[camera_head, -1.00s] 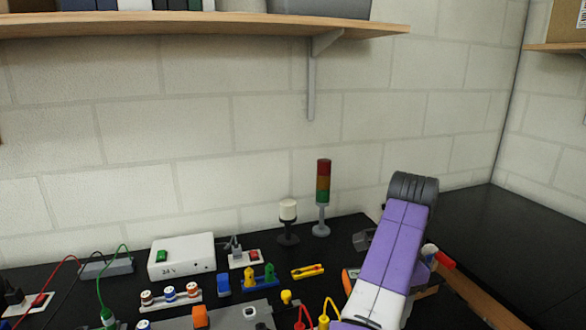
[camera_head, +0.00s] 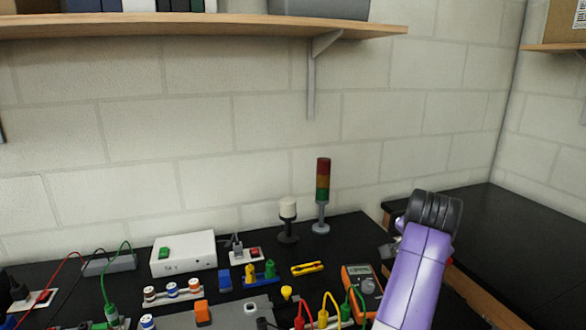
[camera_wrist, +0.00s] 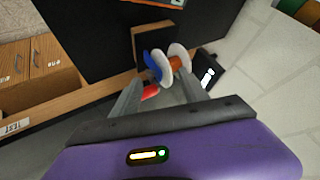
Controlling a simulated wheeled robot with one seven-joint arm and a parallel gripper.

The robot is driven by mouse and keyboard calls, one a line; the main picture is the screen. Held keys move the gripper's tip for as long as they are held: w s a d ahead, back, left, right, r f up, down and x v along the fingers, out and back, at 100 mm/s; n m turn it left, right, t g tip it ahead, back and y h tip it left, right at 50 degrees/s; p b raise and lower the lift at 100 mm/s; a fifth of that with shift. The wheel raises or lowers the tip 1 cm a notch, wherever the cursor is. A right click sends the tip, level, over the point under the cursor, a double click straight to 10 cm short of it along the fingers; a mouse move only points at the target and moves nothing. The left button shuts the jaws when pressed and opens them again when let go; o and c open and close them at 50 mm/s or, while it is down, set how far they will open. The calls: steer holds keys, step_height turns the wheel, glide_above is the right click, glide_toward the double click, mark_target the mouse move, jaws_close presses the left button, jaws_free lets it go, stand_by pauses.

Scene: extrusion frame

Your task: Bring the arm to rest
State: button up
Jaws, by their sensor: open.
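My arm (camera_head: 418,270), purple with a black wrist joint, rises from the bottom edge at the right of the bench in the head view. My gripper (camera_wrist: 163,85) shows in the wrist view with its two grey fingers apart. I see nothing gripped. Beyond the fingers is a small wooden stand (camera_wrist: 153,42) with white, blue, orange and red round parts. I cannot tell how far they are from the fingertips. In the head view most of the gripper is hidden behind the wrist.
The black bench holds an orange multimeter (camera_head: 361,287) beside my arm, a signal tower (camera_head: 322,190), a white lamp (camera_head: 288,218), a white box (camera_head: 183,254) and several coloured leads and connectors. A wooden shelf (camera_head: 220,27) hangs above. Another black bench (camera_head: 510,240) stands at right.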

steer(key=s+d+r+n+t+h, duration=0.1)
steer(key=s+d+n+t+h, duration=0.1)
steer(key=d+n+t+h, duration=0.25)
steer(key=s+a+f+n+t+y, duration=0.1)
steer(key=s+a+f, duration=0.3)
steer(key=s, duration=1.3)
steer(key=s+a+f+n+y, duration=0.4)
steer(key=s+a, duration=0.1)
steer(key=s, duration=1.3)
steer(key=s+a+f+n+t+y, duration=0.1)
steer(key=s+a+f+n+y, duration=0.2)
steer(key=s, duration=1.5)
steer(key=shift+a+f+t, duration=0.35)
steer(key=shift+a+f, duration=0.3)
steer(key=shift+a, duration=0.15)
steer(key=shift+y, duration=0.25)
steer(key=shift+c, duration=0.4)
